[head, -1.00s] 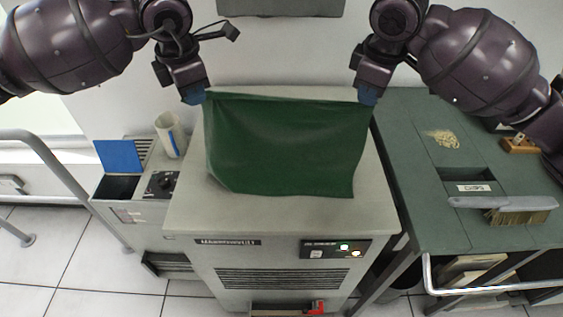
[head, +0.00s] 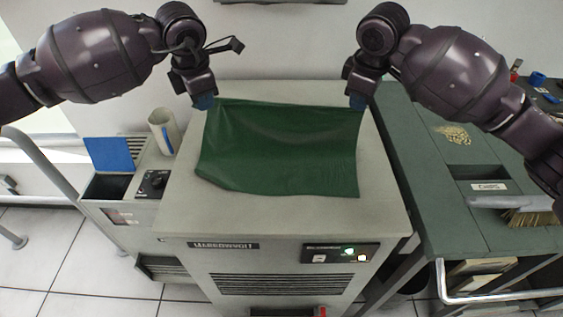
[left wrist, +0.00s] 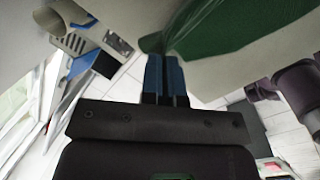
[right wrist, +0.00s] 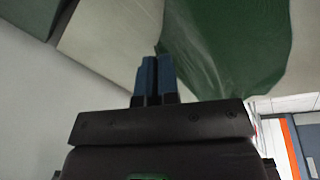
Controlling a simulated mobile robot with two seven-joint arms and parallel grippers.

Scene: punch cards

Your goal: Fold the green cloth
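The green cloth (head: 285,150) is spread over the pale grey top of a cabinet (head: 290,215), its near edge lying back from the cabinet's front. Its far edge runs between my grippers. My left gripper (head: 203,102) is at the far left corner and my right gripper (head: 357,102) at the far right corner. In the left wrist view the blue fingers (left wrist: 165,58) are close together with cloth at their tips. The right wrist view shows the same for the right fingers (right wrist: 154,60), at a cloth corner. The pinched cloth itself is hidden.
A green bench (head: 440,200) with a brush (head: 525,210) stands to the right. A lower unit with a blue lid (head: 110,153) and a white cup (head: 163,132) stands to the left. Bare cabinet top shows in front of the cloth.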

